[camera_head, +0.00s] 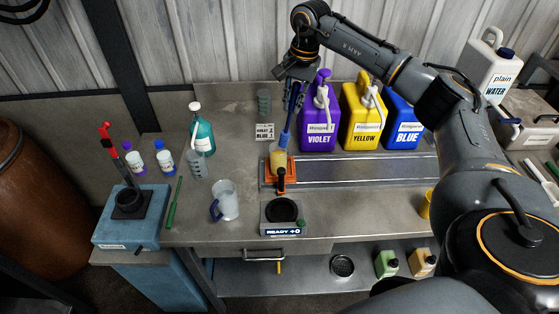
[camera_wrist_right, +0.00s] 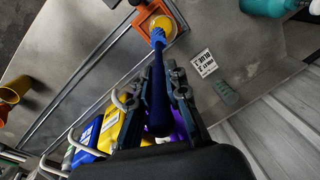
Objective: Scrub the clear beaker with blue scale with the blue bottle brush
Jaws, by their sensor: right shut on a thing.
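The blue bottle brush (camera_head: 286,124) is held upright in my right gripper (camera_head: 292,92), with its bristle end down. In the right wrist view, my right gripper (camera_wrist_right: 162,78) is shut around the handle of the brush (camera_wrist_right: 157,90). A clear beaker (camera_head: 278,158) with yellow in it stands in an orange holder (camera_head: 266,177). The brush head is at the beaker's mouth; how far inside it is, I cannot tell. The beaker also shows in the right wrist view (camera_wrist_right: 161,24). Its scale colour is too small to tell. My left gripper is out of view.
Violet (camera_head: 318,122), yellow (camera_head: 362,120) and blue (camera_head: 404,122) jugs stand just right of the brush. A clear beaker (camera_head: 197,165), a handled jug (camera_head: 225,201) and a teal bottle (camera_head: 202,135) are on the left. A scale (camera_head: 284,216) is in front.

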